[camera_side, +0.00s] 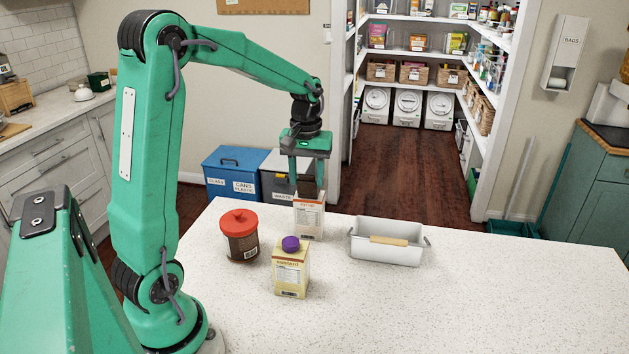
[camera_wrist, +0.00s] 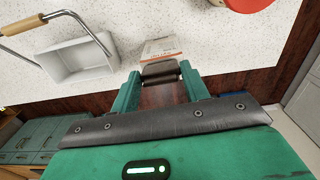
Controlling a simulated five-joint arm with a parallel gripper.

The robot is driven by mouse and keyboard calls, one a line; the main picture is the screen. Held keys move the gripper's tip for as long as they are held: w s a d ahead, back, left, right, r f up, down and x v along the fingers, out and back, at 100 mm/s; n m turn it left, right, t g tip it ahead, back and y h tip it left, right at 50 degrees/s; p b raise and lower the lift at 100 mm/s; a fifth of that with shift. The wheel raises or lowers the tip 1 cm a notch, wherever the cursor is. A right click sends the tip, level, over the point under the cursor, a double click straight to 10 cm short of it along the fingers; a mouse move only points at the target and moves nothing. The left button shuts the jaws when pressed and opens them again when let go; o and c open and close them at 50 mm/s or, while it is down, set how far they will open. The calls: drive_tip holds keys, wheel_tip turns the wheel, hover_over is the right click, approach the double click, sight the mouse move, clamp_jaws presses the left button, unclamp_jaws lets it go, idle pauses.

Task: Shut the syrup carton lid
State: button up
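The syrup carton (camera_side: 309,219), cream with an orange-brown band, stands upright on the counter's far part. My gripper (camera_side: 307,186) points down right above it, its two fingers apart at the carton's top. In the wrist view my gripper (camera_wrist: 160,73) has its fingers spread, and the syrup carton (camera_wrist: 160,47) shows just beyond the tips. A dark grey-brown strip lies between the fingertips at the carton's top edge; I cannot tell whether it is the lid or the opening. The lid's angle is not clear, and I cannot tell whether the fingers touch the carton.
A brown jar with a red lid (camera_side: 239,236) stands left of the carton. A custard carton with a purple cap (camera_side: 291,269) stands nearer the camera. A white bin with a wooden handle (camera_side: 386,251) sits to the right. The counter's right side (camera_side: 520,290) is clear.

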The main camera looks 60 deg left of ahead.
drive_tip(key=shift+w+a, duration=0.5)
drive_tip(key=shift+a, duration=0.15)
idle(0.5)
drive_tip(key=shift+w+a+r, duration=0.45)
drive_tip(key=shift+w+a, duration=0.35)
idle(3.0)
drive_tip(key=o, duration=0.4)
drive_tip(key=shift+r, duration=0.2)
